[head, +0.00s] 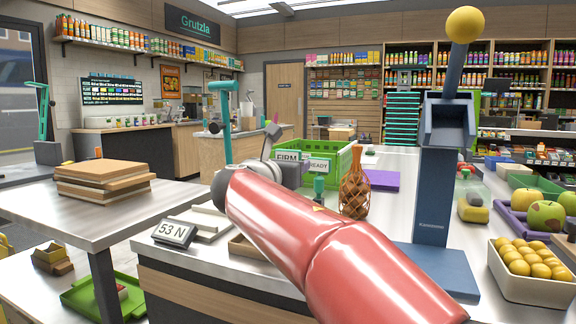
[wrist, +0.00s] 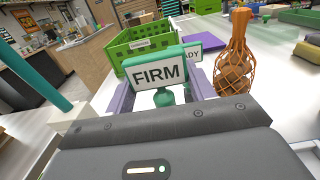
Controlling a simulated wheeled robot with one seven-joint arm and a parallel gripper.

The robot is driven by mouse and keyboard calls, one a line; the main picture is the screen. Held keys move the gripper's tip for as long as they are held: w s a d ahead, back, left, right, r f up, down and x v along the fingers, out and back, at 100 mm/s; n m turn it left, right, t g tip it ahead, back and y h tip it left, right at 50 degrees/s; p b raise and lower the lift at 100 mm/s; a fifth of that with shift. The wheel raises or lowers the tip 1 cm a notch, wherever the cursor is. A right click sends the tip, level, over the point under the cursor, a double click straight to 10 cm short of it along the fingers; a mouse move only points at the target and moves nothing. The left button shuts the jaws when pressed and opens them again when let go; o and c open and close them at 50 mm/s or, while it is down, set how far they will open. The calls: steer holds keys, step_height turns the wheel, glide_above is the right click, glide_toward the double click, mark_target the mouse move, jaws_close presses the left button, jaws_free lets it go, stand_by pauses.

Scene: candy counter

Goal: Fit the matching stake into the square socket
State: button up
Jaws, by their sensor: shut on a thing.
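A sign stake with a white FIRM label and a teal-green frame (wrist: 158,74) stands in the wrist view between the purple fingers of my gripper (wrist: 163,92), which is shut on it. In the head view the FIRM label (head: 287,155) shows above my wrist, and most of my gripper is hidden behind my red arm. A second sign stake, labelled READY (head: 318,165), is just behind and to the right. It also shows partly covered in the wrist view (wrist: 194,52). The square socket cannot be made out in either view.
A green crate (head: 336,157) stands behind the signs. A blue press-like stand (head: 433,190) with a yellow ball is further right. A 53 N display (head: 174,233) sits at the front left.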

steer(key=shift+f+b, duration=0.95)
steer(key=shift+f, duration=0.4)
steer(key=shift+r, duration=0.1)
steer(key=shift+r+p, duration=1.25)
steer(key=shift+p, duration=0.15)
steer(key=shift+p, duration=0.45)
stand_by(0.6)
steer(key=shift+f+b, duration=1)
steer(key=shift+f, duration=0.4)
steer(key=o, duration=1.4)
